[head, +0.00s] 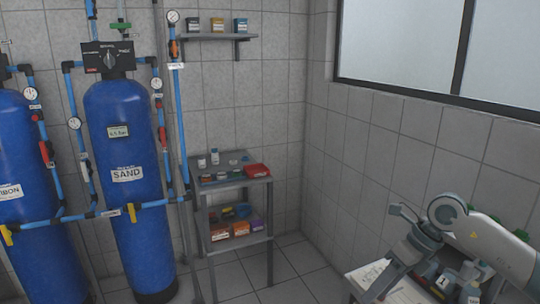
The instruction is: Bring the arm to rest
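My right arm (490,245) comes in from the right edge, with a pale link and a round grey joint. My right gripper (402,256) is the dark grey end part, pointing down and left over a table at the lower right. Its fingertips do not show clearly, so I cannot tell whether it is open or shut, or whether it touches anything. My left gripper is not in view.
A table (358,277) with papers and small bottles lies under my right arm. A grey shelf rack (233,182) with small boxes stands in the corner. The blue SAND tank (125,205) and another blue tank (28,230) stand left. Floor before the rack is clear.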

